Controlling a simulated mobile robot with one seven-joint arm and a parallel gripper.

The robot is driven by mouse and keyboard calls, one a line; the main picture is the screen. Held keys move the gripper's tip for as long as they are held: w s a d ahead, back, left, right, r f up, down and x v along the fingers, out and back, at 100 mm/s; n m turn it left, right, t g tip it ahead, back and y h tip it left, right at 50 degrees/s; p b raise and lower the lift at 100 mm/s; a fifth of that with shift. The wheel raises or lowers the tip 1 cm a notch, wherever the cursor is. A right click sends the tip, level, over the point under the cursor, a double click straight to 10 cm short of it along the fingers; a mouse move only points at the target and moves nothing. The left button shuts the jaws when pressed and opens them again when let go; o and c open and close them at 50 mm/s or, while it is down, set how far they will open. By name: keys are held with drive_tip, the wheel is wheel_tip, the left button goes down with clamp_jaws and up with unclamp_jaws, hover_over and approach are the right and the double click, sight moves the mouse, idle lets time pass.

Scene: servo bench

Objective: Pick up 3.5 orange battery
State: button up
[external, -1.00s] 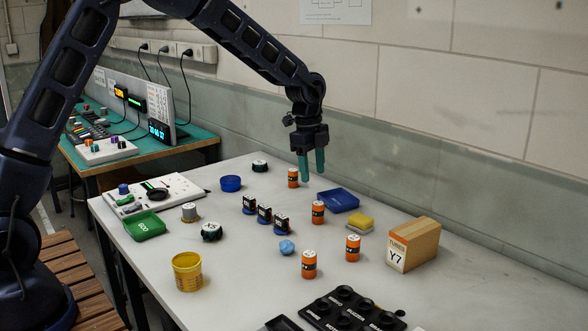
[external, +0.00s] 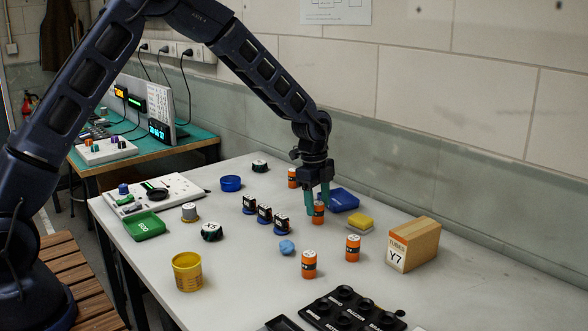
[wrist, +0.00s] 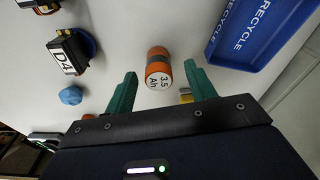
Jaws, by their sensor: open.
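An orange battery marked 3.5 Ah (wrist: 158,68) stands upright on the bench in the wrist view. It shows in the external view (external: 318,214) just below my gripper (external: 317,204), partly covered by a finger. My gripper is open, and its two green fingers (wrist: 158,92) lie to the left and right of the battery in the wrist view, with gaps on both sides. Other orange batteries stand at the front (external: 309,265), to the right (external: 353,248) and behind (external: 293,178). Their labels are too small to read.
A blue recycle tray (wrist: 258,35) lies close beside the battery. Several dark servos (external: 265,214) stand to the left, with a light blue lump (external: 287,247) in front. A yellow block (external: 361,221) and wooden box (external: 413,246) are to the right.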

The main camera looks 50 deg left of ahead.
drive_tip(key=f, duration=0.3)
drive_tip(key=shift+d, duration=0.25)
drive_tip(key=shift+r, duration=0.1)
drive_tip(key=c, duration=1.1)
drive_tip(key=shift+r, duration=0.1)
